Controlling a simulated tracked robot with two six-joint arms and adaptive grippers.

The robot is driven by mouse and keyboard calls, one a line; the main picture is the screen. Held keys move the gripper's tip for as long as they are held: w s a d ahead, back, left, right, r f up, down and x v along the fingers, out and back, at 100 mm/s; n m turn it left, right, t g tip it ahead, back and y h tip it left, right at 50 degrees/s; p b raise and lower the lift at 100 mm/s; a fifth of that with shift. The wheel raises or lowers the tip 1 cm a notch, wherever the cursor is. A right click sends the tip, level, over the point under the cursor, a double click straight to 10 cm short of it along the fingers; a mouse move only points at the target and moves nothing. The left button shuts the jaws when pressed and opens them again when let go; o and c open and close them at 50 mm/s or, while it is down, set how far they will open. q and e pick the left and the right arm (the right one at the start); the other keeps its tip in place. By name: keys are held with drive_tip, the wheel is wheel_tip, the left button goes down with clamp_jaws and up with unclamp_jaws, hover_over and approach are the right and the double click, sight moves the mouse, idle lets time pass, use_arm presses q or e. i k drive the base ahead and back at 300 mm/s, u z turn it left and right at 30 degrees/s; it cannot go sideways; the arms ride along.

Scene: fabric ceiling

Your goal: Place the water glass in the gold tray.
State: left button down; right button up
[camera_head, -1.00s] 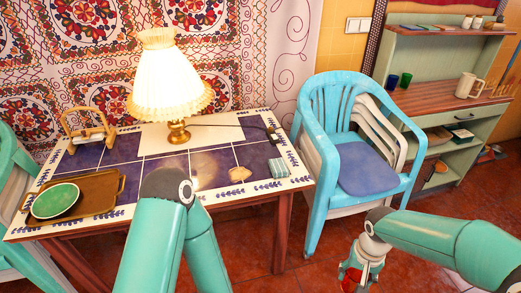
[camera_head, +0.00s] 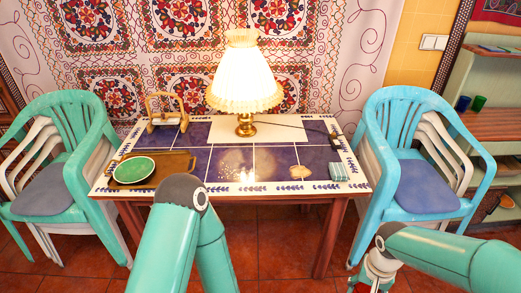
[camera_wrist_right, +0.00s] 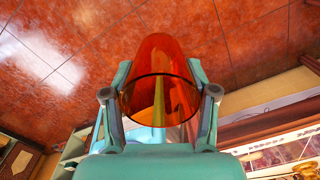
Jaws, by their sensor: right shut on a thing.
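The gold tray (camera_head: 178,164) lies on the left part of the tiled table. A green plate (camera_head: 134,169) covers its left side, and the tray's right side is bare. My right gripper (camera_wrist_right: 160,90) is shut around an orange-tinted, see-through glass (camera_wrist_right: 160,60), one finger on each side. In the head view my right gripper (camera_head: 372,286) is low at the bottom edge, in front of the table's right side and well away from the tray. The glass is mostly cut off there. My left arm reaches in at the bottom, but its gripper is out of view.
A lit lamp (camera_head: 245,85) stands at the back middle of the table (camera_head: 215,187). A wooden stand (camera_head: 166,112) is behind the tray, and a folded cloth (camera_head: 339,172) lies at the right.

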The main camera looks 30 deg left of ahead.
sight(174, 169)
drive_tip(key=z, duration=1.5)
drive_tip(key=i, duration=0.1)
drive_tip(key=u, duration=2.65)
